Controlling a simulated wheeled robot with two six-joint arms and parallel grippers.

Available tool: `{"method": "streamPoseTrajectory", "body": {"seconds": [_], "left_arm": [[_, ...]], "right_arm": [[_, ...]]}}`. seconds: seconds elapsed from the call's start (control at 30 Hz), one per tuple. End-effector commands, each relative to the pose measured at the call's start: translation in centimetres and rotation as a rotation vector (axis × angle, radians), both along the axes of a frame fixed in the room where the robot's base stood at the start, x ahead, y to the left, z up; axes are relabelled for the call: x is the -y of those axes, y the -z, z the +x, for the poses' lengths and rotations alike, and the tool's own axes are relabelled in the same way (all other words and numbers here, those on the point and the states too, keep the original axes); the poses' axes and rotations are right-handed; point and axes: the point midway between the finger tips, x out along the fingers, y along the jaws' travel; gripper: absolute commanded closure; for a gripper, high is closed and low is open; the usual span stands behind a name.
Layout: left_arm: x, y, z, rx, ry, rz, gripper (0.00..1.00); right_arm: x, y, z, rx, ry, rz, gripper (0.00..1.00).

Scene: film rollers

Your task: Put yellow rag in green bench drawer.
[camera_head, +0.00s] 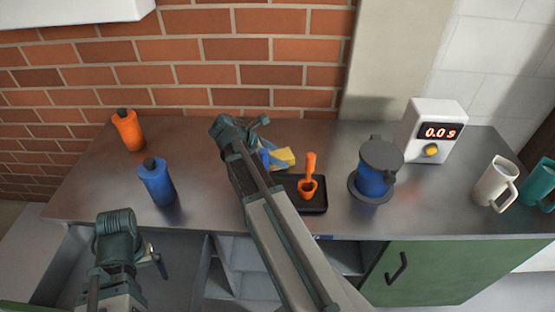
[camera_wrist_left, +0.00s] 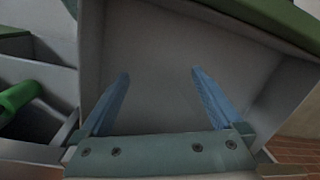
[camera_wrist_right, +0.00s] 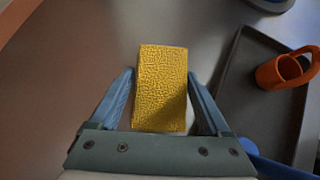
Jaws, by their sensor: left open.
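The yellow rag (camera_head: 283,158) lies on the bench behind the black tray; it also shows in the right wrist view (camera_wrist_right: 162,90). My right gripper (camera_head: 266,156) reaches over the bench with its blue fingers (camera_wrist_right: 162,76) on either side of the rag, very close to its edges. Whether they press on it cannot be told. The green bench drawer (camera_head: 185,245) is pulled out at the lower left, and its bare inside fills the left wrist view (camera_wrist_left: 165,60). My left gripper (camera_head: 160,265) is open and empty over the drawer.
An orange bottle (camera_head: 128,132) and a blue bottle (camera_head: 157,182) stand at left. The black tray (camera_head: 318,207) holds an orange scoop (camera_head: 308,185). A blue-and-grey pot (camera_head: 375,180), a timer (camera_head: 433,130) and mugs (camera_head: 494,186) stand right. A green item (camera_wrist_left: 18,96) lies beside the drawer.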

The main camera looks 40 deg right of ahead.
Motion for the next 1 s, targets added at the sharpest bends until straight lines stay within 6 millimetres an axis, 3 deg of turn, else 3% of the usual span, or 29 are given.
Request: {"method": "streamPoseTrajectory", "body": {"seconds": [0.03, 0.2, 0.63, 1.0], "left_arm": [[0.0, 0.0, 0.0, 0.0, 0.0, 0.0, 0.0], [0.0, 0.0, 0.0, 0.0, 0.0, 0.0, 0.0], [0.0, -1.0, 0.0, 0.0, 0.0, 0.0, 0.0], [0.0, -6.0, 0.0, 0.0, -0.001, 0.0, 0.0]], "right_arm": [[0.0, 0.0, 0.0, 0.0, 0.0, 0.0, 0.47], [0.0, 0.0, 0.0, 0.0, 0.0, 0.0, 0.73], [0.0, -1.0, 0.0, 0.0, 0.0, 0.0, 0.73], [0.0, -6.1, 0.0, 0.0, 0.0, 0.0, 0.73]]}}
